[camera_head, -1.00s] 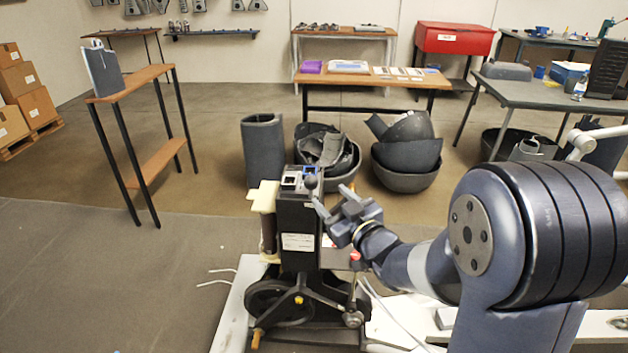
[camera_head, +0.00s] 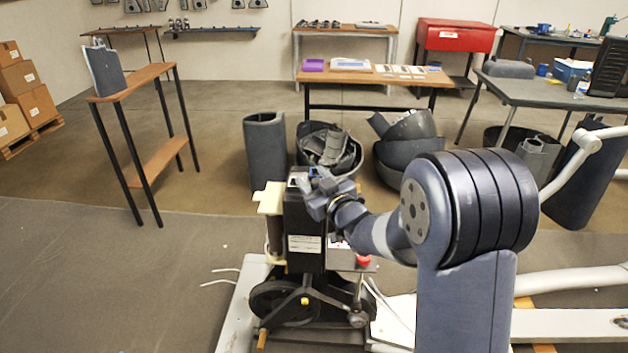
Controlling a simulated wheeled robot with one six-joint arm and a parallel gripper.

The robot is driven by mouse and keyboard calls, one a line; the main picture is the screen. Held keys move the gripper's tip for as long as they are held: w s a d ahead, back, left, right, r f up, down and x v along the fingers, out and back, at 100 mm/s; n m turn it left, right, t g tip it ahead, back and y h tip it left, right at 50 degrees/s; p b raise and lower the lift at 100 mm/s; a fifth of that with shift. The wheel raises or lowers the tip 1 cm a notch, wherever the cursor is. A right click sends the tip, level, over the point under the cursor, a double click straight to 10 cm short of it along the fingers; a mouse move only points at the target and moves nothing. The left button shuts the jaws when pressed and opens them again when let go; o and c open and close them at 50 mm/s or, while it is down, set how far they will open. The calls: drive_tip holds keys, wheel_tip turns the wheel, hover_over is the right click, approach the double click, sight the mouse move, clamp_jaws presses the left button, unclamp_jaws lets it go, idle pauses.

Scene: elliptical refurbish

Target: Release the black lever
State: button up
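The black machine post (camera_head: 303,258) stands upright on a light base with a flywheel below. The black lever belongs at its top, but my gripper and wrist hide it now. My gripper (camera_head: 309,181) is at the top right of the post, with its fingers pointing up and left over the top face. The fingers are small and overlap the dark post, so I cannot tell whether they are apart or closed on the lever.
A cream block (camera_head: 270,197) sits at the post's left side. A red button (camera_head: 363,260) is on a box below my wrist. Dark bins (camera_head: 331,150) with grey shells stand behind. A narrow wooden shelf (camera_head: 140,82) is at left, with clear floor between.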

clamp_jaws()
drive_tip(key=shift+r+p, duration=0.35)
drive_tip(key=shift+r, duration=1.15)
drive_tip(key=shift+o, duration=1)
unclamp_jaws()
drive_tip(key=shift+f, duration=0.1)
drive_tip(key=b+v, duration=0.1)
drive_tip(key=v, duration=0.9)
drive_tip(key=shift+s+d, duration=0.2)
drive_tip(key=shift+s, duration=0.15)
drive_tip(key=shift+w, duration=0.1)
